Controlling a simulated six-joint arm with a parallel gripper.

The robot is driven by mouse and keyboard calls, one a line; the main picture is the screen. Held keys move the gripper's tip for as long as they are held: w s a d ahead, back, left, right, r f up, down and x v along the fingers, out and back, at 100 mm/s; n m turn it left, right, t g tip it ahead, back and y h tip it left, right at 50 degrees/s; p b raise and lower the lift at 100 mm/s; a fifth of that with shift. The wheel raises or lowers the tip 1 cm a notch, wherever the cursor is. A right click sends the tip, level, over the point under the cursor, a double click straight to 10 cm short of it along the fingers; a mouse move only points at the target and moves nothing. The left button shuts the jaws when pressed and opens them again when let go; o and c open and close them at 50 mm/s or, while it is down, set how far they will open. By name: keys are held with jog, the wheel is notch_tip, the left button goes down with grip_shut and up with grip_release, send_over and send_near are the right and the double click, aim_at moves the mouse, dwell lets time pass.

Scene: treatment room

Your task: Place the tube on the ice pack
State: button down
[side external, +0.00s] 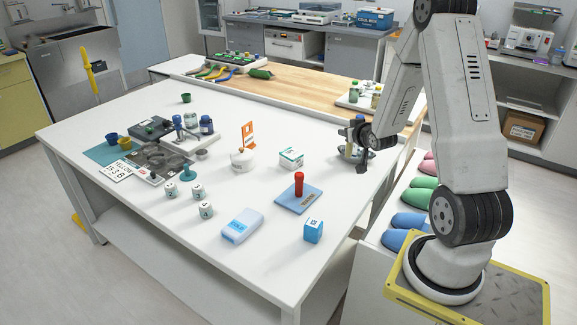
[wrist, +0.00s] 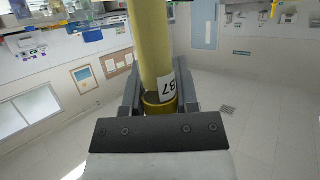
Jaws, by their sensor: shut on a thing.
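My gripper (wrist: 160,95) is shut on a yellow tube (wrist: 154,45) with a white label, which stands out between the fingers in the wrist view. In the side view my gripper (side external: 362,158) is at the table's right edge, and I cannot make out the tube there. A white and light-blue pack (side external: 241,226), which looks like the ice pack, lies flat near the table's front edge. It is well to the left of my gripper, apart from it, and its top is bare.
A blue slab (side external: 288,200) with an upright red peg (side external: 298,184) lies between the pack and my gripper. A blue cube (side external: 313,230), a white-green box (side external: 291,157) and several white number cubes (side external: 198,191) stand nearby.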

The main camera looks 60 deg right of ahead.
jog(key=w+a+r+n+t+y, duration=0.1)
jog(key=w+a+r+n+y, duration=0.15)
jog(key=w+a, duration=0.45)
jog(key=w+a+r+n+t+y, duration=0.15)
jog(key=w+a+n+y, duration=0.3)
jog(key=a, duration=0.55)
jog(key=w+a+n+y, duration=0.2)
jog(key=a+y, duration=0.1)
jog(key=a, duration=0.5)
jog(key=w+a+n+y, duration=0.2)
jog(key=w+a, duration=0.1)
jog(key=a, duration=0.5)
jog(key=shift+y, duration=0.3)
jog(key=shift+s+a+f, duration=0.1)
jog(key=shift+a+f, duration=0.05)
jog(key=shift+f, duration=1.25)
jog(key=shift+a+f, duration=0.1)
jog(key=shift+f, duration=1.25)
jog(key=shift+g, duration=0.25)
jog(key=shift+f, duration=2.2)
jog(key=shift+f, duration=1.8)
